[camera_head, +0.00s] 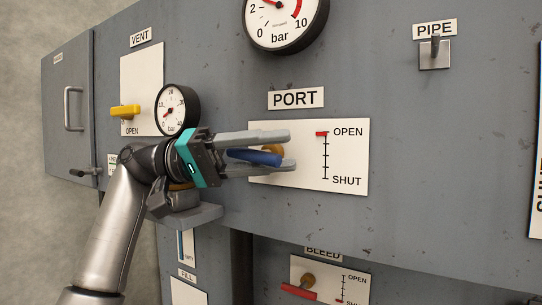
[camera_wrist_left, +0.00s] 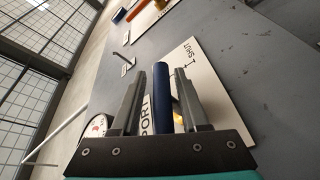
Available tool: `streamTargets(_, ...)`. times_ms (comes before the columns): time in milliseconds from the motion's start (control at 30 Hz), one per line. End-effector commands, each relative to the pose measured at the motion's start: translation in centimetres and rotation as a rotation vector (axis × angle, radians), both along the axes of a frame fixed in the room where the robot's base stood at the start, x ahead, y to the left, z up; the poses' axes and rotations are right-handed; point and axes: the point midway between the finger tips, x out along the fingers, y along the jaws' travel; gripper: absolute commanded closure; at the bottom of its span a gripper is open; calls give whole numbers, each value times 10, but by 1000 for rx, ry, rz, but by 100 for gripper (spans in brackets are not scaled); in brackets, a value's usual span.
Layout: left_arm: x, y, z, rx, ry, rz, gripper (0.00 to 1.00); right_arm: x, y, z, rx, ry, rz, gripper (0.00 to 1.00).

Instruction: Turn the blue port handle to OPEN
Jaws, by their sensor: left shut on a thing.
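The blue port handle (camera_head: 255,158) lies roughly level on the white PORT plate (camera_head: 345,170), pointing left from a brass hub that is partly hidden. The plate's scale has OPEN at the top and SHUT at the bottom. A red marker (camera_head: 321,134) stands at the OPEN end. My left gripper (camera_head: 287,150) comes in from the left and is shut on the blue handle, one finger above and one below. In the left wrist view the blue handle (camera_wrist_left: 162,92) runs between the two fingers (camera_wrist_left: 170,72). My right gripper is not in view.
A pressure gauge (camera_head: 285,20) is above and a smaller gauge (camera_head: 177,108) is close to my left wrist. A yellow VENT handle (camera_head: 125,111) is at left, a red BLEED handle (camera_head: 298,292) below, and a PIPE hook (camera_head: 434,52) at upper right.

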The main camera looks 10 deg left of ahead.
Motion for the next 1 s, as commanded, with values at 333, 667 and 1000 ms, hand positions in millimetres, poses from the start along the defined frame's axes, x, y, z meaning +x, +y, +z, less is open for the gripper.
streamTargets(333, 1, 0, 0, -2, 2, 6, 46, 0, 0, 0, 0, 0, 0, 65)
streamTargets(667, 2, 0, -1, 16, 0, 5, 46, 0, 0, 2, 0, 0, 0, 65)
streamTargets(1000, 2, 1, -3, 334, -117, 8, 46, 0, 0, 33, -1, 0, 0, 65)
